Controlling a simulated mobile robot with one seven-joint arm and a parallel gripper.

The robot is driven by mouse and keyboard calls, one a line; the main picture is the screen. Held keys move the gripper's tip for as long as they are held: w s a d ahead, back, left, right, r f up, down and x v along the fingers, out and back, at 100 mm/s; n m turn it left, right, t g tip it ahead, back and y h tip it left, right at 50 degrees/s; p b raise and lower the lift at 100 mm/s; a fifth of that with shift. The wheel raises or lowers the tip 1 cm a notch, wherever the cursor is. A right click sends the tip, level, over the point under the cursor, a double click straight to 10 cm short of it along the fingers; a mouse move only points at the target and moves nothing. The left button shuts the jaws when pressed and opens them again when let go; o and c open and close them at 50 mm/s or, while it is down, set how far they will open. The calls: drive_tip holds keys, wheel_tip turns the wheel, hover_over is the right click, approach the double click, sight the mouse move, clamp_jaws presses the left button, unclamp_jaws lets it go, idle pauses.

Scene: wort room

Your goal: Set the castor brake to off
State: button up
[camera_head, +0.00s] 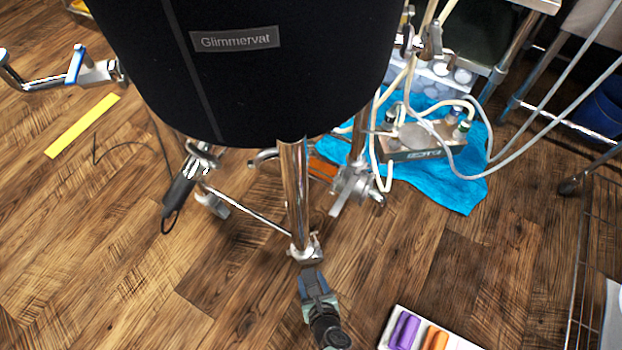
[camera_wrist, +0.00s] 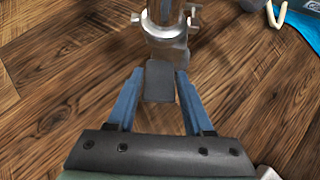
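The black vessel labelled Glimmervat (camera_head: 290,80) stands on steel legs. Its front leg (camera_head: 295,195) ends at a castor fitting, which shows at the top of the wrist view (camera_wrist: 165,38). A flat dark grey brake pedal (camera_wrist: 160,82) sticks out from this fitting towards me. My gripper (camera_head: 315,285) is low by the castor, and its blue fingers (camera_wrist: 160,78) lie one on each side of the pedal. The fingers are apart, with their tips close to the pedal's edges. I cannot tell whether they press on it. The castor wheel is mostly hidden.
A blue cloth (camera_head: 455,190) with a pump-like box (camera_head: 420,145) and hoses lies behind right. A white tray (camera_head: 393,320) with coloured pieces stands front right. A wire rack (camera_head: 590,260) is at the right edge. A black cable hangs left; wooden floor is clear at front left.

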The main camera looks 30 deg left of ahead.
drive_tip(key=shift+o, duration=1.4)
drive_tip(key=p+v, duration=0.8)
drive_tip(key=v, duration=0.5)
drive_tip(key=shift+p, duration=0.4)
drive_tip(key=shift+f, duration=0.1)
